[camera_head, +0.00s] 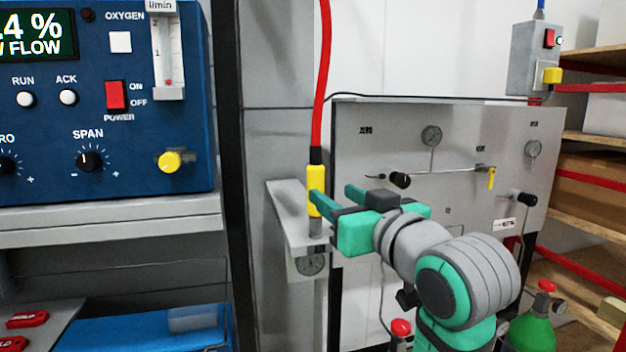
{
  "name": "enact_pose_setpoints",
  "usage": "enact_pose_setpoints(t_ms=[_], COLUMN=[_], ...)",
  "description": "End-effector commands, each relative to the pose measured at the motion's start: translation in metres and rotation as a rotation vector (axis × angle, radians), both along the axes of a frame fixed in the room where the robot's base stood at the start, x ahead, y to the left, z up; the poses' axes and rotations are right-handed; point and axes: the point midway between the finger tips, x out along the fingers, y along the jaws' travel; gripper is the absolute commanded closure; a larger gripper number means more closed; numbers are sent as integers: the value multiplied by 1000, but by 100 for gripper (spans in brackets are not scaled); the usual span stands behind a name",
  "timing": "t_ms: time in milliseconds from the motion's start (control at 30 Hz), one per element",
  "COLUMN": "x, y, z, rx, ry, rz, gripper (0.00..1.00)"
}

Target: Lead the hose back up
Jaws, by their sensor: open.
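The red hose (322,80) hangs down from above the top of the picture. Its lower end has a black collar and a yellow connector (316,182). The connector stands upright over a grey metal fitting (315,228) on a narrow grey shelf (290,208). My gripper (332,198) is open and reaches in from the right. One green finger lies at the yellow connector and the other is to its right and behind. I cannot tell whether the near finger touches the connector.
A blue analyser (140,45) stands at left on a grey ledge. A grey panel (375,135) with gauges and black knobs is behind my arm. A round gauge (311,264) hangs under the shelf. Shelves with boxes and a green cylinder (535,325) are at right.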

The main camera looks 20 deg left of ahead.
Motion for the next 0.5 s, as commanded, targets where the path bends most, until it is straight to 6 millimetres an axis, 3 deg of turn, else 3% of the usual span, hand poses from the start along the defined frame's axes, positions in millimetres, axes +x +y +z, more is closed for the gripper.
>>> enact_pose_setpoints(t_ms=[167, 500], x=[8, 51], y=[19, 59], z=[1, 1], rx=[-4, -3], ry=[2, 1], rz=[17, 16], gripper=[55, 55])
